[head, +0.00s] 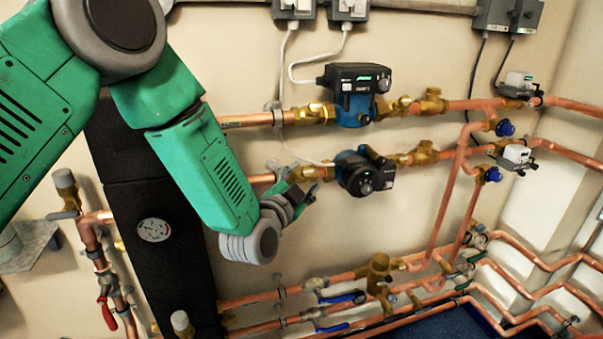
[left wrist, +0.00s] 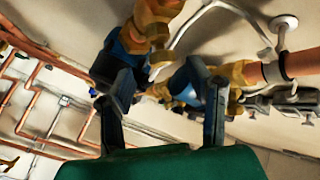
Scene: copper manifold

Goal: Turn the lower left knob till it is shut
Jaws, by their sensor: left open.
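Two round blue knobs show at the right of the head view, the upper one (head: 505,128) and the lower one (head: 492,175), on copper pipes. The lower one sits slightly further left. Two blue lever handles, one upper (head: 344,297) and one lower (head: 332,328), are on the bottom pipes; I cannot tell which part is the lower left knob. My left gripper (head: 303,184) is beside the lower pump (head: 365,172), well left of the round knobs. In the left wrist view the left gripper (left wrist: 166,92) is open, with nothing held between its fingers. My right gripper is not in view.
An upper pump (head: 352,93) sits above the lower one, with brass valves beside both. A black panel with a dial gauge (head: 153,230) stands behind my left arm. A red lever (head: 107,314) hangs at lower left.

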